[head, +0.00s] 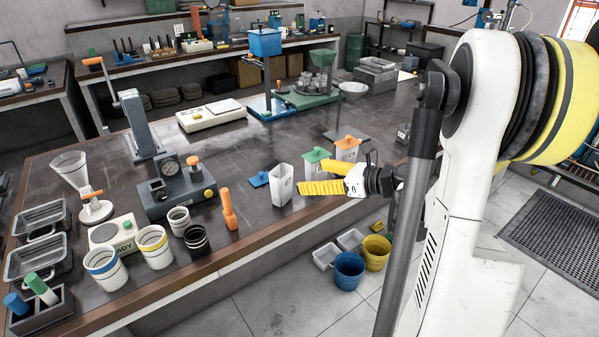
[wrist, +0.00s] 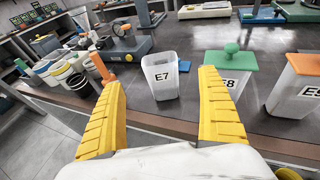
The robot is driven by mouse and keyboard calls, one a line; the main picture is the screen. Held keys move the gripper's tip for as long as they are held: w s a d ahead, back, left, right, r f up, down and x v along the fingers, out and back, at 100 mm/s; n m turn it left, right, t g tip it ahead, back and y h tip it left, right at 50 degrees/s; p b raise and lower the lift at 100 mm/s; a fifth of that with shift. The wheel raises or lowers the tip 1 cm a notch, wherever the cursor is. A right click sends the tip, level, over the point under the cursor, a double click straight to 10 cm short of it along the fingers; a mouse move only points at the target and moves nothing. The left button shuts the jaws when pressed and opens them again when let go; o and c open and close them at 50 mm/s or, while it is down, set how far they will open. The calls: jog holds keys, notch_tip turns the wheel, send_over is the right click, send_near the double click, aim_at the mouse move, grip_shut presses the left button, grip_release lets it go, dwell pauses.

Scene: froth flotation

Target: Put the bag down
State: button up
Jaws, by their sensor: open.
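No bag that I can make out shows in either view. My gripper (head: 322,187) is at the bench's front edge with its yellow fingers spread; in the wrist view its fingers (wrist: 162,80) are wide apart with nothing held between them. Beyond the gap, an open translucent container marked E7 (wrist: 161,76) stands upright on the bench. The green-lidded container E8 (wrist: 228,78) is partly hidden behind the right finger. The orange-lidded container E9 (wrist: 297,86) stands further right.
A blue lid (head: 259,179) lies left of E7 (head: 282,186). An orange bottle-like item (head: 228,208), ringed cups (head: 154,246) and a gauge device (head: 178,188) stand further left. Blue (head: 349,270) and yellow (head: 376,252) buckets are on the floor. Bare bench lies behind the containers.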

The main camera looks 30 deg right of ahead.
jog(key=s+a+r+n+g+h, duration=0.1)
jog(key=s+a+n+g, duration=0.2)
jog(key=a+n, duration=0.55)
jog(key=s+a+n+g+h, duration=0.1)
jog(key=s+a+n+g, duration=0.25)
jog(key=a+n, duration=0.5)
jog(key=s+a+n+h, duration=0.4)
jog(key=s+n, duration=0.7)
jog(key=n, duration=0.3)
jog(key=shift+a+r, duration=0.4)
jog(key=shift+a, duration=0.4)
